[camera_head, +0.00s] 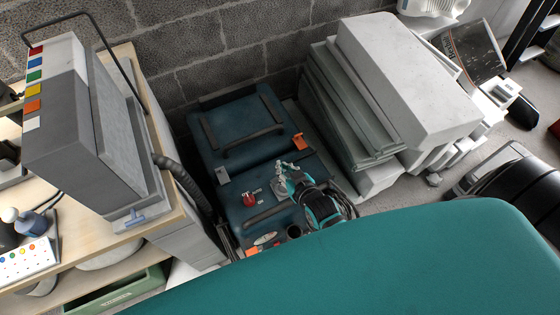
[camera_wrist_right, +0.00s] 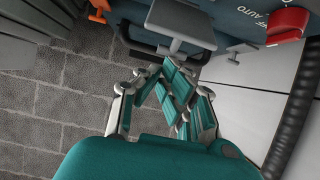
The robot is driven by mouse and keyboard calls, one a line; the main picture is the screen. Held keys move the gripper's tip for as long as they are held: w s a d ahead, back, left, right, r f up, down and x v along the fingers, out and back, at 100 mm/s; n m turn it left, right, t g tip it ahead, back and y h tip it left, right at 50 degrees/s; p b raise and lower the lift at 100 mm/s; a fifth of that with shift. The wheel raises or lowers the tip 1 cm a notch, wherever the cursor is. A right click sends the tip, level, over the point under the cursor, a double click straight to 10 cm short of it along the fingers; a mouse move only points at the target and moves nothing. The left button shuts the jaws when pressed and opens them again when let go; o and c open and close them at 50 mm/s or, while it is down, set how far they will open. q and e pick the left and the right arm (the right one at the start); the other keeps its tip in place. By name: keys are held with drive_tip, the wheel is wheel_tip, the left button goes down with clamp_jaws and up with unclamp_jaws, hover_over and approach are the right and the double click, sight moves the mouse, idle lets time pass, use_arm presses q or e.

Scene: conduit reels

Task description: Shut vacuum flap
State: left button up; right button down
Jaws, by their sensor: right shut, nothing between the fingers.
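The vacuum (camera_head: 240,130) is a dark blue-teal box with black bars and orange latches, against the block wall. A red knob (camera_head: 250,199) sits on its control face; the knob also shows in the right wrist view (camera_wrist_right: 287,22), beside lettering that includes "AUTO". A small grey flap (camera_wrist_right: 182,20) stands out from that face at the top of the right wrist view. My right gripper (camera_head: 287,168) is shut and empty, close to the control face. In the right wrist view its fingertips (camera_wrist_right: 168,70) appear just below the flap; I cannot tell whether they touch. My left gripper is not in view.
A wooden bench (camera_head: 155,235) with a grey cabinet (camera_head: 65,130) stands left. A black ribbed hose (camera_head: 185,180) hangs between bench and vacuum. Stacked grey and white slabs (camera_head: 400,80) stand close on the right. Grey floor (camera_head: 405,190) shows further right.

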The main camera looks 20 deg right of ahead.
drive_tip(key=shift+s+f, duration=0.4)
drive_tip(key=shift+s, duration=0.15)
drive_tip(key=shift+s+d+f+b, duration=0.1)
drive_tip(key=shift+s+f+b, duration=0.2)
drive_tip(key=shift+s+b, duration=0.1)
drive_tip(key=shift+s+f+t, duration=0.2)
drive_tip(key=shift+s+t, duration=0.35)
drive_tip(key=shift+t, duration=0.25)
drive_tip(key=shift+s+f, duration=0.55)
drive_tip(key=shift+s, duration=0.15)
drive_tip(key=shift+s+f, duration=0.1)
